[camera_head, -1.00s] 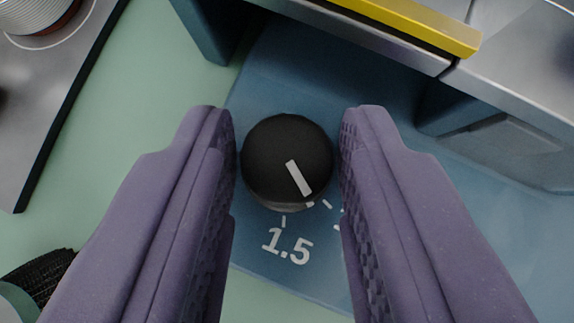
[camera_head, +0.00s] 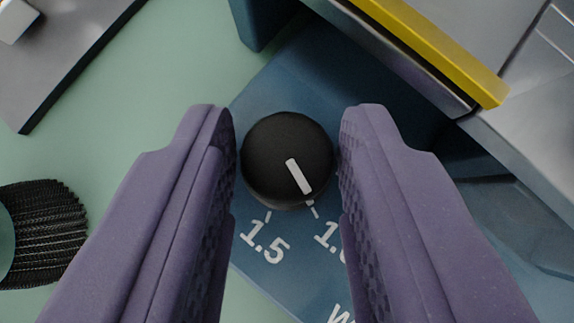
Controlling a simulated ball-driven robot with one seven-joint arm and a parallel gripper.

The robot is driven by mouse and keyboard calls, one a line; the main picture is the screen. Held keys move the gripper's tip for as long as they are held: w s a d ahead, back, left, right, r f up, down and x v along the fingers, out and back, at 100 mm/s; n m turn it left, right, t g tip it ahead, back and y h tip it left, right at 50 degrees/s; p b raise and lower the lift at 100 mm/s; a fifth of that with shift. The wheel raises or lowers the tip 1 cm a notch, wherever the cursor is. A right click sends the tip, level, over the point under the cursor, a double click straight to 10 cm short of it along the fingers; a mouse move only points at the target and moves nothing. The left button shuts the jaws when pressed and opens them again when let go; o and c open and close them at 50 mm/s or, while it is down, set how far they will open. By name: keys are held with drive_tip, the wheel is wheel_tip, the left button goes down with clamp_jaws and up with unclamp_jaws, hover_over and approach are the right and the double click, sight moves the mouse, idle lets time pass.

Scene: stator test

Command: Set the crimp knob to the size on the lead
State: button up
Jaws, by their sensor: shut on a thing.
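The black round crimp knob (camera_head: 287,158) with a white pointer bar sits on the blue panel (camera_head: 285,80). My gripper (camera_head: 287,155), with two purple textured fingers, is shut on the knob from left and right. The pointer slants down to the right and lines up, or nearly so, with a tick whose label starts with "1." and is partly hidden by the right finger. The "1.5" label (camera_head: 265,242) and its tick lie to the left of the pointer. No lead with a readable size shows.
A yellow-edged metal bar (camera_head: 430,50) and grey housing lie at the upper right. A black bristle brush (camera_head: 45,230) is at the left. A grey metal plate (camera_head: 60,60) is at the upper left. The green surface (camera_head: 150,100) between them is clear.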

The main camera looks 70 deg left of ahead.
drive_tip(key=o, duration=0.9)
drive_tip(key=shift+o, duration=0.2)
drive_tip(key=p+v, duration=0.1)
drive_tip(key=v, duration=0.7)
drive_tip(key=shift+p, duration=0.4)
